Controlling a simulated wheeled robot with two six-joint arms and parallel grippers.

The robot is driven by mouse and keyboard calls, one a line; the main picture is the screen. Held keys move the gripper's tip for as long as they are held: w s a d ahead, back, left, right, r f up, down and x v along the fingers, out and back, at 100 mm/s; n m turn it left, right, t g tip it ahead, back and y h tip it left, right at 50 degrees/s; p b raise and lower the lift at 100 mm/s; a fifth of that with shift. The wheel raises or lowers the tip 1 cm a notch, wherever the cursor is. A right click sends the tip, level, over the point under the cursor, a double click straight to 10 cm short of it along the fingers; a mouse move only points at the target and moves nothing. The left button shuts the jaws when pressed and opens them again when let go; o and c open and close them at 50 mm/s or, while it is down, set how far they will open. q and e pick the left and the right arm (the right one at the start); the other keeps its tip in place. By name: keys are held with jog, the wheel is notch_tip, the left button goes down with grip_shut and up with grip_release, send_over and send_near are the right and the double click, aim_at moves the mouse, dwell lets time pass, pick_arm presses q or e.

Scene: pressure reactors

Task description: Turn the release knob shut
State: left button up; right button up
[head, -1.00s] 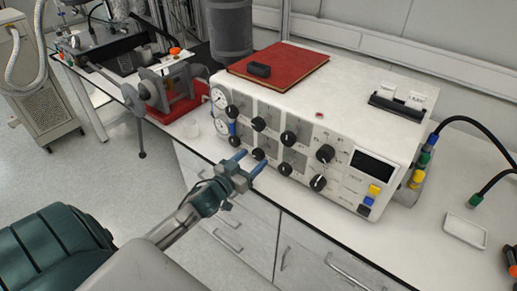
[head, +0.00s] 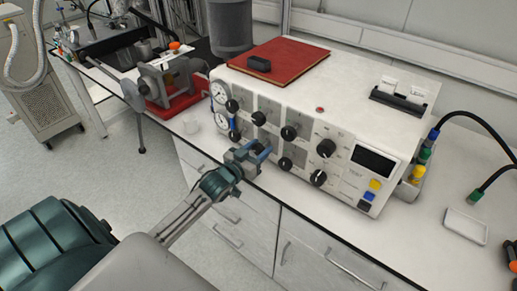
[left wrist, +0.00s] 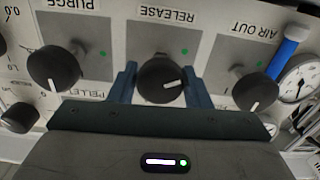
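The release knob (left wrist: 160,80) is round and black, in the middle of the left wrist view, where the panel lettering appears upside down. Its white pointer mark points right in that view; a green dot lies up and to the right of it. My left gripper (left wrist: 160,88) has its two blue fingers on either side of the knob, with a narrow gap visible at each side, so it looks open around it. In the head view my left gripper (head: 257,152) is at the front of the white panel (head: 340,188) and hides this knob. My right gripper is not in view.
The purge knob (left wrist: 53,68) and air-out knob (left wrist: 254,91) flank the fingers closely. A blue tube (left wrist: 288,52) and gauge (left wrist: 298,82) are beyond the air-out knob. A red book (head: 285,62) lies on the unit. The bench front (head: 230,170) runs below the gripper.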

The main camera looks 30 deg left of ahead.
pick_arm(q)
jog(key=c, duration=0.5)
